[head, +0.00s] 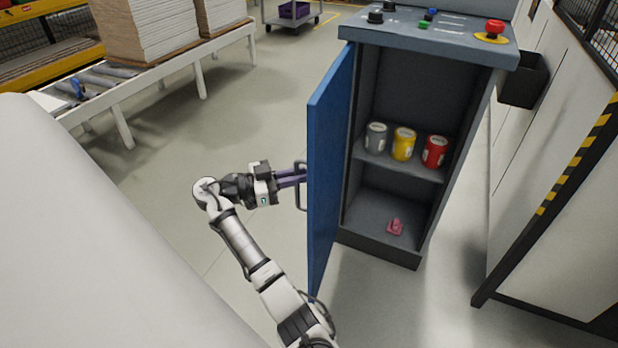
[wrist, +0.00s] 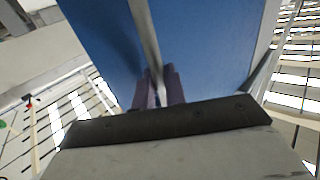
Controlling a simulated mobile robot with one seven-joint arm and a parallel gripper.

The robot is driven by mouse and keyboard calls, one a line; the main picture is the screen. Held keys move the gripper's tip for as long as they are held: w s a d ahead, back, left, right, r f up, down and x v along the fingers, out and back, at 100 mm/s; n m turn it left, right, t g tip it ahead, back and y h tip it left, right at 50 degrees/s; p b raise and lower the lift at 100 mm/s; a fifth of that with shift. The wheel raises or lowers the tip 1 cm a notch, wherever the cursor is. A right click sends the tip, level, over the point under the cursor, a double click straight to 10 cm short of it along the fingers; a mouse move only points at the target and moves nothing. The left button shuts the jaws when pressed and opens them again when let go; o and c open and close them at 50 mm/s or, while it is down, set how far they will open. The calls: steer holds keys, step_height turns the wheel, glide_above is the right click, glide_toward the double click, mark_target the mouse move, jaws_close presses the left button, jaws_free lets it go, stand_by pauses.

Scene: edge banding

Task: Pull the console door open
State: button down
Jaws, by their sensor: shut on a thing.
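The blue console door (head: 330,170) stands swung well open on the left side of the grey console (head: 400,220), and the inside of the cabinet shows. My gripper (head: 300,178) is at the outer face of the door, shut on its handle (head: 301,198). In the wrist view the handle (wrist: 146,35) is a grey bar running between my two purple fingertips (wrist: 158,88), with the blue door (wrist: 205,45) behind it.
Buttons and a red emergency stop (head: 494,29) top the console. A roller conveyor (head: 120,85) with board stacks is at upper left. Floor left of the door is clear.

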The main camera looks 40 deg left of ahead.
steer(key=shift+w+a+r, duration=0.1)
steer(key=shift+a, duration=0.45)
steer(key=c, duration=1.5)
jaws_free()
steer(key=shift+w, duration=0.1)
steer(key=shift+c, duration=0.2)
steer(key=b+v, duration=0.2)
steer(key=v, duration=1.2)
steer(key=shift+a, duration=0.15)
steer(key=shift+w, duration=0.1)
